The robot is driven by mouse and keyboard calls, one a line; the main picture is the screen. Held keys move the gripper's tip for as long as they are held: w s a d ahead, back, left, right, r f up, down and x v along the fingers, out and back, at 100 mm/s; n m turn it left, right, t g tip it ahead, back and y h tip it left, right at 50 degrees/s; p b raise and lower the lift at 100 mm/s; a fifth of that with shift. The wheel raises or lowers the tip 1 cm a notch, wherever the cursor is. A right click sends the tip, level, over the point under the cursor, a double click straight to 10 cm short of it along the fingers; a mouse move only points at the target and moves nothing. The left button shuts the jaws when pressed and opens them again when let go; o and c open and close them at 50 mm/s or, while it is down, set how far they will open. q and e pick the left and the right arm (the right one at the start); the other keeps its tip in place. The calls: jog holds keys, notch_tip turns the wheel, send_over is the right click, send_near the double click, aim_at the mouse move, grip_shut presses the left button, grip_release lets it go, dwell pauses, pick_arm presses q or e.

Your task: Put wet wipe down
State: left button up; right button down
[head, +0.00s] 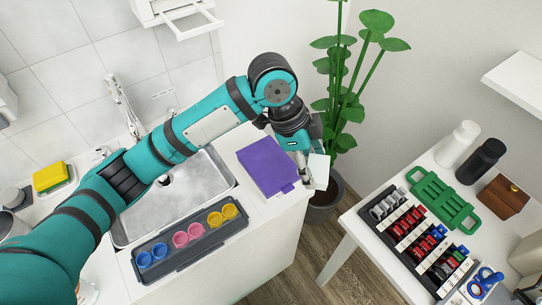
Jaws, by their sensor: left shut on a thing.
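A pale, whitish-green flat thing (319,171), which I take to be the wet wipe, is at the fingers of my left gripper (304,172). The gripper is shut on it and holds it upright at the right edge of the white counter (262,215), beside a purple flat thing (266,165). Part of the gripper is hidden by its own wrist, and I cannot tell whether the wipe touches the counter. My right gripper is not in view.
A sink (205,190) and a grey tray with coloured rings (150,272) are on the counter. A potted plant (343,138) stands just beyond its right end. A white table (365,205) at right holds a tool tray, a green rack (440,205) and bottles (482,160).

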pick_arm(q)
jog(key=w+a, duration=0.1)
jog(key=a, duration=0.1)
jog(key=w+a+p, duration=0.1)
jog(key=a, duration=0.2)
jog(key=w+a, duration=0.2)
jog(key=shift+a+f+p, duration=0.25)
jog(key=shift+f+p, duration=0.1)
jog(key=shift+w+a+f, duration=0.2)
jog(key=shift+a, duration=0.25)
notch_tip(320, 180, down, 3)
jog(key=shift+f+p, duration=0.2)
jog(key=shift+p, duration=0.45)
jog(key=shift+f, duration=0.55)
jog(key=o, duration=1)
